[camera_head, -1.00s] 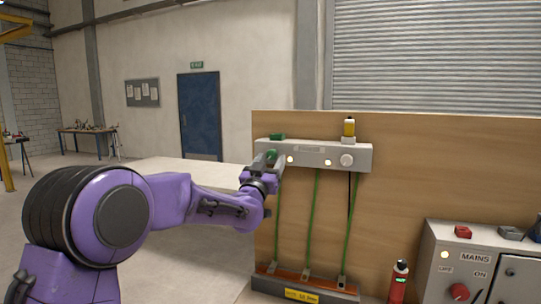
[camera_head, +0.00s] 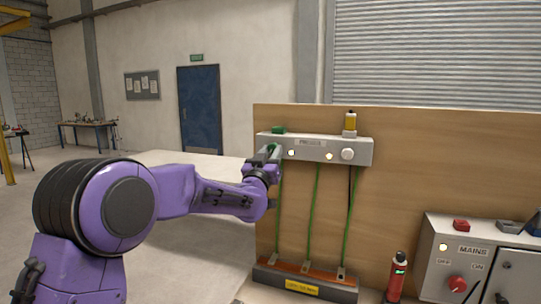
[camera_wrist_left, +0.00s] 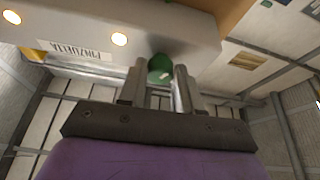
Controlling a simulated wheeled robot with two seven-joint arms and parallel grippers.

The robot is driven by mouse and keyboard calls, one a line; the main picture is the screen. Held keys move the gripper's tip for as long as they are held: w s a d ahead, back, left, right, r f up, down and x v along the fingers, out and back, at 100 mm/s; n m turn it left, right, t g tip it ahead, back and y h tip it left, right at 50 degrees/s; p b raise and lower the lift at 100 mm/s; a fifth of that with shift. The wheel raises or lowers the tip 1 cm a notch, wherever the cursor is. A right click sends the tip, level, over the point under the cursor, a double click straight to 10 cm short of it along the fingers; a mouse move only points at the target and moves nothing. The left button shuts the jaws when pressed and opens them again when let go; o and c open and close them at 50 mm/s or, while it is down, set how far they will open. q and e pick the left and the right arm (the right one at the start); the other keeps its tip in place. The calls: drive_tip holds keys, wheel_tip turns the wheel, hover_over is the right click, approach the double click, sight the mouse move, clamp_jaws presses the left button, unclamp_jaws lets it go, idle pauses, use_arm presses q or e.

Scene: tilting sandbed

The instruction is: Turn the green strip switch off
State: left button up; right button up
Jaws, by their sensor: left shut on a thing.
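A grey bar (camera_head: 315,147) is mounted on an upright wooden board and carries a green switch knob (camera_wrist_left: 159,66) at its left end. My left gripper (camera_head: 271,153) is at that end, shut on the green knob, which shows between its two fingers in the left wrist view. In the head view the fingers mostly hide the knob. Two small lamps on the bar are lit, the left one (camera_head: 291,153) beside the gripper. A white round knob (camera_head: 347,155) is at the bar's right end. My right gripper is out of view.
Green strips (camera_head: 313,212) hang down to a low dark base (camera_head: 304,283). A red bottle (camera_head: 397,275) and a grey MAINS box (camera_head: 463,257) with a red knob stand at right.

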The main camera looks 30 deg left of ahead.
use_arm(q)
drive_tip(key=n+y, duration=0.1)
drive_tip(key=n, duration=0.1)
drive_tip(key=n+g+y, duration=0.1)
drive_tip(key=n, duration=0.2)
drive_tip(key=n+y, duration=0.1)
drive_tip(key=n, duration=0.1)
drive_tip(key=shift+d+r+g, duration=0.1)
drive_tip(key=shift+d+g, duration=0.15)
drive_tip(key=shift+g, duration=0.15)
drive_tip(key=n+g+y+p, duration=0.1)
drive_tip(key=n, duration=0.2)
drive_tip(key=n+g+y, duration=0.1)
drive_tip(key=n, duration=0.3)
drive_tip(key=shift+w+d+r+n+g+p, duration=0.1)
drive_tip(key=shift+d+r+n+g+p, duration=0.05)
drive_tip(key=shift+n+g+p, duration=0.2)
drive_tip(key=o, duration=1)
drive_tip(key=shift+o, duration=0.2)
drive_tip(key=shift+d, duration=0.1)
drive_tip(key=v, duration=1)
drive_tip(key=shift+s+d, duration=0.2)
